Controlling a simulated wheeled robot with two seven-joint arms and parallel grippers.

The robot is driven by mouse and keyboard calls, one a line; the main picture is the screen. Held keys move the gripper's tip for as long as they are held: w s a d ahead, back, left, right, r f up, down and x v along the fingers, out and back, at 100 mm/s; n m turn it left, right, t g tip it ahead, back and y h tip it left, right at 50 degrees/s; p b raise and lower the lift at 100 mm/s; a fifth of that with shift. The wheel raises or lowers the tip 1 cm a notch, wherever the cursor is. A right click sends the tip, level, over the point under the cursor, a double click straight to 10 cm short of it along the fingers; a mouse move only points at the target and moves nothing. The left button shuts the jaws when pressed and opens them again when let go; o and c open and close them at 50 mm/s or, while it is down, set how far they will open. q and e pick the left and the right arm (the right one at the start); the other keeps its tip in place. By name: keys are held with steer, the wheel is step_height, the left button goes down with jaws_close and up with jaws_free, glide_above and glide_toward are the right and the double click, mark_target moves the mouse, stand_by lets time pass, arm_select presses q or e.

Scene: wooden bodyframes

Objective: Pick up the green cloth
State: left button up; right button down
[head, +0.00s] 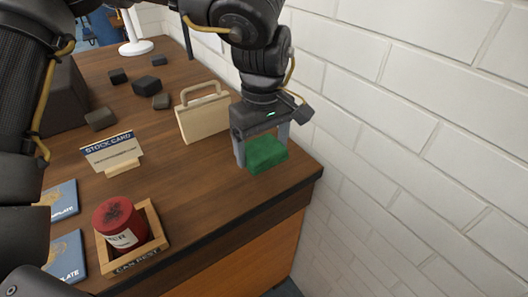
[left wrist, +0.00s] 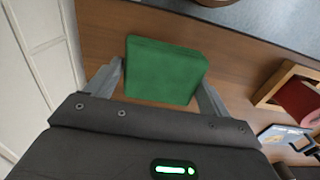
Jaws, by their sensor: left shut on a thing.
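The green cloth (head: 266,154) is a folded block near the right end of the wooden counter, close to the white brick wall. My left gripper (head: 262,150) reaches down over it, with one finger on each side, and is shut on it. In the left wrist view the cloth (left wrist: 165,70) lies between the two fingers (left wrist: 163,85). I cannot tell whether the cloth touches the counter or is slightly above it. My right gripper is not in view.
A wooden bag-shaped piece (head: 203,115) stands just left of the gripper. A stock card (head: 108,150), a red can in a wooden can rest (head: 162,243) and blue booklets (head: 66,256) are further left. Dark blocks (head: 149,85) lie behind. The brick wall (head: 400,130) is close on the right.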

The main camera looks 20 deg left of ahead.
arm_select(q)
steer(key=s+r, duration=0.2)
steer(key=s+d+r, duration=0.1)
steer(key=r, duration=0.1)
steer(key=shift+s, duration=0.4)
steer(key=s+d+r, duration=0.1)
steer(key=s+r, duration=0.2)
steer(key=s, duration=0.5)
steer(key=shift+d+r+b, duration=0.2)
steer(key=shift+d+b, duration=0.15)
steer(key=shift+b, duration=0.05)
steer(key=o, duration=0.5)
steer(key=shift+w, duration=0.1)
steer(key=shift+c, duration=0.2)
steer(key=c, duration=0.4)
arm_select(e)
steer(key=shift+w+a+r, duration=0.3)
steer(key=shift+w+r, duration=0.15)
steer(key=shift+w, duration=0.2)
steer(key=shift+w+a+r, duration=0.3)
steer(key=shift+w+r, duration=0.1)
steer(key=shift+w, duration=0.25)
